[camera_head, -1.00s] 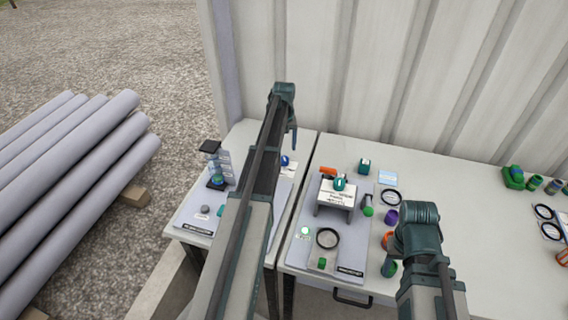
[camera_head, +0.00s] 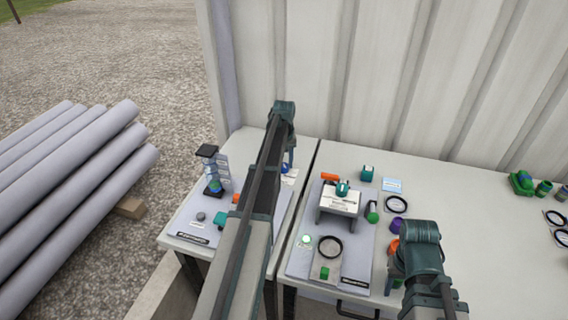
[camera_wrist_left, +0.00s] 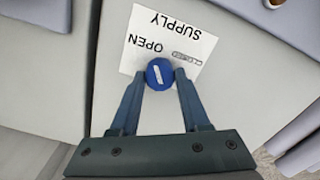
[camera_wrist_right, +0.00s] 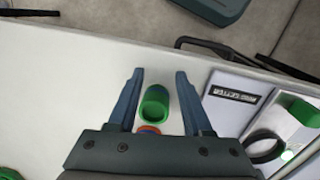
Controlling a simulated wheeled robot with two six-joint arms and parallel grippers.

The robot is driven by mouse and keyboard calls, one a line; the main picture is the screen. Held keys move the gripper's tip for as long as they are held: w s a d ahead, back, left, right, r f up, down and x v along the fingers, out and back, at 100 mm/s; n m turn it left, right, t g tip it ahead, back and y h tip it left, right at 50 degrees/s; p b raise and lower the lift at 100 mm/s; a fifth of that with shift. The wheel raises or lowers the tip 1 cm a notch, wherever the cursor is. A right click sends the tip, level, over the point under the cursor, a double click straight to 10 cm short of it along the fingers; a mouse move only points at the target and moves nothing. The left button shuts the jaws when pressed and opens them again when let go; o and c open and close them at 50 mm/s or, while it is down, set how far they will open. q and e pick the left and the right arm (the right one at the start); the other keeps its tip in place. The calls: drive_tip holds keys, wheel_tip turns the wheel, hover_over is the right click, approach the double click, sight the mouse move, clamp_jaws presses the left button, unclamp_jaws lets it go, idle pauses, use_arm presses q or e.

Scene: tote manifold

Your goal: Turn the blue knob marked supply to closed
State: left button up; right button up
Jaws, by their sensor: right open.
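The blue knob (camera_wrist_left: 160,73) stands by a white card (camera_wrist_left: 172,40) reading SUPPLY, OPEN and CLOSED, upside down in the left wrist view. The white mark on the knob runs nearly lengthwise in that view, its upper end towards OPEN. My left gripper (camera_wrist_left: 160,78) has one finger on each side of the knob, very close to it; I cannot tell whether they touch. In the head view the knob (camera_head: 285,168) shows just beside my left arm. My right gripper (camera_wrist_right: 160,75) is open above the right table, with a green cylinder (camera_wrist_right: 155,104) between its fingers, not gripped.
A bottle-like stand (camera_head: 212,172) is on the left table. The right table holds a raised white block (camera_head: 339,201), a black ring (camera_head: 331,246) and several small coloured parts. A corrugated wall (camera_head: 400,80) stands behind. Grey pipes (camera_head: 75,170) lie at left.

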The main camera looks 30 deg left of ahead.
use_arm(q)
clamp_jaws()
drive_tip(key=m, duration=0.6)
drive_tip(key=shift+m, duration=0.3)
drive_tip(key=m, duration=0.3)
drive_tip(key=shift+m, duration=2.1)
